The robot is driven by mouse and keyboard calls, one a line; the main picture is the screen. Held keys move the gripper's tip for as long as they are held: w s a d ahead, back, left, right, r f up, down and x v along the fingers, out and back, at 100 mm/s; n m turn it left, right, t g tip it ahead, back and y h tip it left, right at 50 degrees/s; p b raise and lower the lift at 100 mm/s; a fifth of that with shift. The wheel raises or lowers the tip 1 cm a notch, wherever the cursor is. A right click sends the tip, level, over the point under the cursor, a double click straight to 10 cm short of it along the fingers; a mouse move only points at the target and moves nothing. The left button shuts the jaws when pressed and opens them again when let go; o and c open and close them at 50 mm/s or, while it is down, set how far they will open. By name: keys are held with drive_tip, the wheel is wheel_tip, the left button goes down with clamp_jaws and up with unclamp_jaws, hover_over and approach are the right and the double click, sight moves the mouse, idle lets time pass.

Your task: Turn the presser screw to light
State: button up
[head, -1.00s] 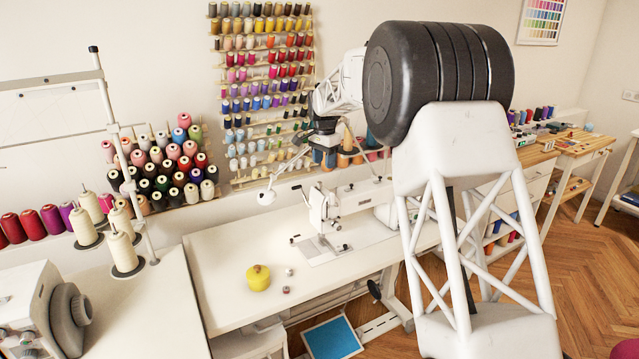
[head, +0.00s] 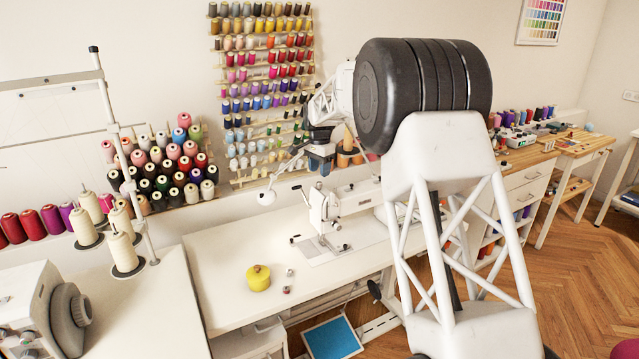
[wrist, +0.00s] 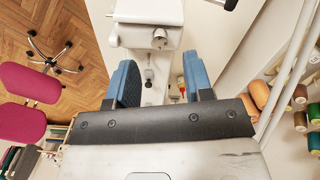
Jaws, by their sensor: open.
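The white sewing machine (head: 322,212) stands on the long white table. A small dark part (head: 318,186) shows at the top of its head end; I cannot tell if this is the presser screw. My gripper (head: 320,163) is above the machine, with clear air between them. In the wrist view, my gripper (wrist: 160,80) is open, with one blue finger on each side and nothing held. A white part of the machine (wrist: 150,32) with a round fitting shows beyond the fingers. A small dark knob (wrist: 149,74) shows in the gap between them. Any markings are too small to read.
A thin lamp arm with a white head (head: 267,197) reaches out close to my gripper. A thread rack (head: 262,90) hangs on the wall behind. A yellow pincushion (head: 258,278) and two small spools (head: 287,289) lie on the table's front left. The table around them is clear.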

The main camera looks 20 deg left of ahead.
sight(320, 183)
drive_tip(key=shift+f, duration=2.7)
clamp_jaws()
